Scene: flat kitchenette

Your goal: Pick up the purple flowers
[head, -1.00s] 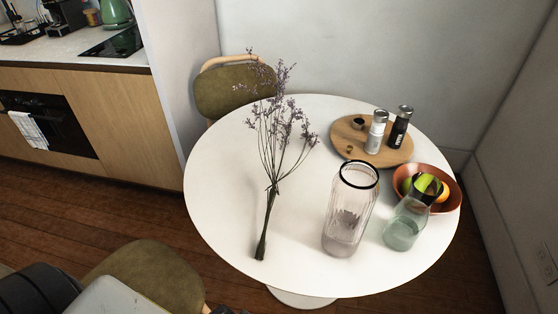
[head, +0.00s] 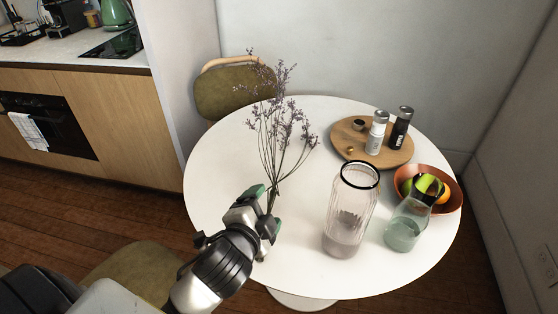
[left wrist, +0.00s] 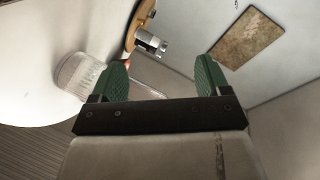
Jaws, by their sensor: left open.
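The purple flowers (head: 278,128) are a dried bunch with thin, dark stems, lying on the round white table (head: 222,150) with the blossoms toward the chair. My left gripper (head: 268,206) is open, with its green fingers at the stems in the head view. The gripper and wrist hide the lower stems, and I cannot tell whether the stems are between the fingers. In the left wrist view, both fingers (left wrist: 161,76) are apart and no flowers show between them. My right gripper is not in view.
A clear ribbed vase (head: 348,212) and a greenish glass carafe (head: 403,232) stand right of the flowers. Behind are a wooden board (head: 349,134) with two shakers and an orange fruit bowl (head: 452,197). A green chair (head: 222,92) stands at the far edge.

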